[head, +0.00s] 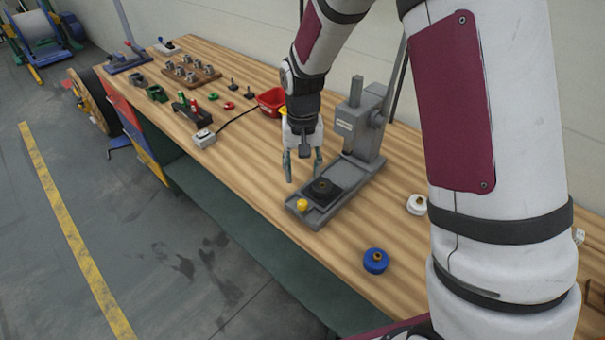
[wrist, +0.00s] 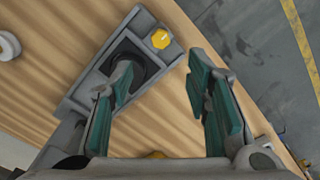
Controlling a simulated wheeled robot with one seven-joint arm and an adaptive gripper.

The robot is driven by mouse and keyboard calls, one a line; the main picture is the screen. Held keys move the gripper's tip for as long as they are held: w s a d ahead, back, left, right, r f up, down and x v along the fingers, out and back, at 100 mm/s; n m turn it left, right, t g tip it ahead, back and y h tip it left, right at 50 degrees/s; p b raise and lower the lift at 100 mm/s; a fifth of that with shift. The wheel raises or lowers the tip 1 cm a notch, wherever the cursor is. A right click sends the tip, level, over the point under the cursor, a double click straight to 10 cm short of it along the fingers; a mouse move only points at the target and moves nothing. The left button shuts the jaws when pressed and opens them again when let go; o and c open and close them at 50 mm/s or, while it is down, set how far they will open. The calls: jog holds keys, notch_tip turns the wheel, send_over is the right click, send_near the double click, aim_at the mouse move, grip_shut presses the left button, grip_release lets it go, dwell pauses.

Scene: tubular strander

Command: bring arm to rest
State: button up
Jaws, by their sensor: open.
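My arm reaches in from the right over the wooden workbench in the head view. My gripper (head: 303,168) points down above the bench, beside the grey press-like stand and near its left edge. In the wrist view my gripper (wrist: 160,88) shows two green-padded fingers spread wide with nothing between them. The grey stand (head: 366,125) has an upright column and a flat base with a black round seat (head: 322,189). The seat also shows in the wrist view (wrist: 128,64), partly covered by a finger. A yellow knob (head: 302,204) sits at the base's front end.
A blue round part (head: 375,261) and a white one (head: 416,204) lie on the workbench (head: 265,190). A red bin (head: 271,102), a small cabled box (head: 203,138) and a wooden block with metal cups (head: 190,71) stand farther back.

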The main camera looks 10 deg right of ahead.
dwell(0.4)
jog(key=s+d+r+t, duration=0.15)
jog(key=s+r, duration=0.25)
jog(key=r, duration=0.4)
jog(key=s+d+r+t, duration=0.1)
jog(key=s+d+r, duration=0.15)
jog(key=r, duration=0.55)
jog(key=s+r+n+t+b, duration=0.1)
jog(key=s+r, duration=0.2)
jog(key=s, duration=0.5)
jog(key=s+d+r+n+t, duration=0.1)
jog(key=s+r, duration=0.3)
jog(key=s, duration=0.4)
jog(key=shift+d+r+t+b, duration=0.25)
jog(key=shift+d+t+b, duration=0.1)
jog(key=shift+t, duration=0.2)
